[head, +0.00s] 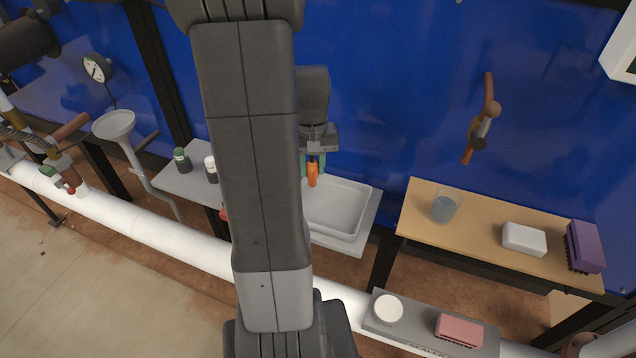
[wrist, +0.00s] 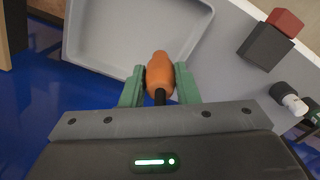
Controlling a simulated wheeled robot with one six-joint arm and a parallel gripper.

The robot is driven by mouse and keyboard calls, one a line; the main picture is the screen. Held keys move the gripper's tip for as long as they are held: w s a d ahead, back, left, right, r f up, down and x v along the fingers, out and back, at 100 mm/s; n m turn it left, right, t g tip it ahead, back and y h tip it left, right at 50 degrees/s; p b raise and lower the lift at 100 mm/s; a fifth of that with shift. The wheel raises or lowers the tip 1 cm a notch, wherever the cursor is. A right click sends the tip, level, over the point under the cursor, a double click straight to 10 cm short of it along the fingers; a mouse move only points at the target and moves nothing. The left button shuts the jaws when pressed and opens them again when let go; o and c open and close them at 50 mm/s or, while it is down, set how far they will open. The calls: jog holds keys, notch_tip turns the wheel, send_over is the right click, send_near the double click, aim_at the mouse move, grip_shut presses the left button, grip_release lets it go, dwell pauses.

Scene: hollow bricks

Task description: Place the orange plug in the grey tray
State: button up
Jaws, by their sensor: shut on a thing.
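The orange plug (head: 312,174) is held between the green fingers of my gripper (head: 312,167). In the wrist view the plug (wrist: 160,72) sits between the two fingertips (wrist: 160,88), with a dark stem toward the gripper body. The grey tray (head: 362,212) lies on a light table, partly hidden by my arm in the head view. The plug appears over or near the tray's back left edge. In the wrist view the tray (wrist: 105,40) fills the upper middle, just beyond the plug. I cannot tell the plug's height above it.
A green-and-dark jar (head: 182,160) and a white-topped dark bottle (head: 211,169) stand left on the same table. A red-and-dark block (wrist: 268,42) is beside the tray.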

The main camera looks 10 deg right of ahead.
aim_at(313, 185)
jog(key=shift+f, duration=3.05)
jog(key=shift+f, duration=0.15)
jog(key=o, duration=1)
jog(key=shift+c, duration=0.2)
notch_tip(313, 185, up, 12)
jog(key=shift+r, duration=0.15)
